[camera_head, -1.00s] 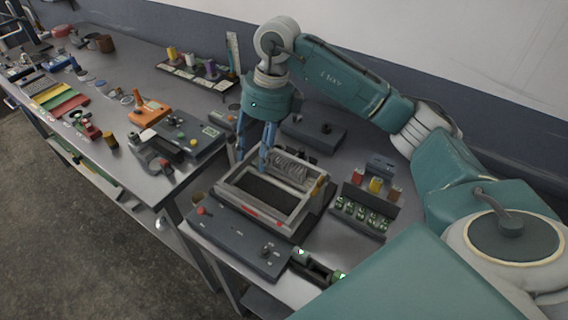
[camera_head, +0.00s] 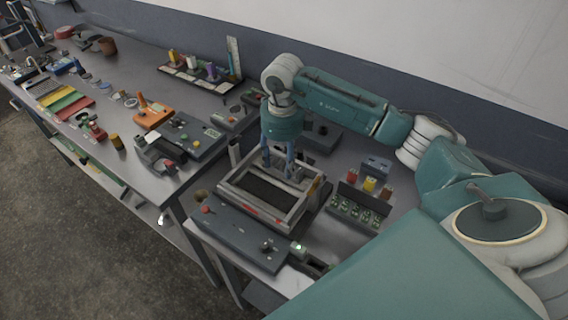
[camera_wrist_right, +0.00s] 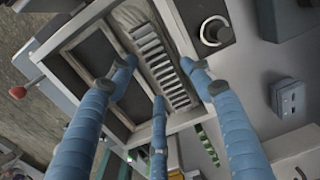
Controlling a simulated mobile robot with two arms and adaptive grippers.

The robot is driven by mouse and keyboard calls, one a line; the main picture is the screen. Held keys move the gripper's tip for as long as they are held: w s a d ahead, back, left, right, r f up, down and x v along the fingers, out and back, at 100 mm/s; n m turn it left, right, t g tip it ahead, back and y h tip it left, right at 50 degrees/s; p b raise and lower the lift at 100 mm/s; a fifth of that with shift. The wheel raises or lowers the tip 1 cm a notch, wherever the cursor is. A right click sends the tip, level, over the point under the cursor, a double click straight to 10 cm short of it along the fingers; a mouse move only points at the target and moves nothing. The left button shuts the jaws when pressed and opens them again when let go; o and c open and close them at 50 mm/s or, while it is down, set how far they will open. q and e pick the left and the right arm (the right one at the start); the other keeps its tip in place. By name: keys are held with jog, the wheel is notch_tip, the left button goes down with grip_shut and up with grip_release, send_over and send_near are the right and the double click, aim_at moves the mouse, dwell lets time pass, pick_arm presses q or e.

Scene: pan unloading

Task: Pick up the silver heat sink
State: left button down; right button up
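The silver heat sink (camera_wrist_right: 160,62) is a ribbed metal block lying in the light-framed pan, toward its back side. In the head view my gripper's fingers largely cover it. The pan's pale rim (camera_head: 233,201) surrounds a dark mesh-like floor. My right gripper (camera_head: 288,174) points down over the back part of the pan. In the right wrist view its blue fingers (camera_wrist_right: 155,88) are spread apart around the heat sink, with nothing held between them. I cannot tell how far the tips are above the heat sink. My left gripper is in neither view.
A dark panel with a red knob (camera_head: 206,210) lies in front of the pan. A rack of small green-marked parts (camera_head: 357,210) and small red and yellow pieces (camera_head: 369,184) stand to its right. The left bench (camera_head: 135,175) holds an orange tool (camera_head: 152,117) and many small items.

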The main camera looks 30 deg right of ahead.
aim_at(282, 177)
jog(key=shift+s+a+f+g, duration=0.2)
jog(key=shift+s+f, duration=0.2)
jog(key=shift+f, duration=0.25)
jog(key=shift+s+a+f+g, duration=0.1)
jog(key=shift+s+a+f, duration=0.1)
jog(key=shift+s+f, duration=0.3)
jog(key=shift+w+f, duration=0.25)
jog(key=shift+f, duration=0.1)
jog(key=shift+o, duration=0.7)
jog(key=shift+w+d+f, duration=0.3)
jog(key=shift+w+f, duration=0.05)
jog(key=shift+w, duration=0.15)
jog(key=shift+s+a+r, duration=0.2)
jog(key=shift+s+r, duration=0.05)
jog(key=c, duration=0.6)
jog(key=shift+w+d, duration=0.1)
jog(key=shift+r, duration=0.1)
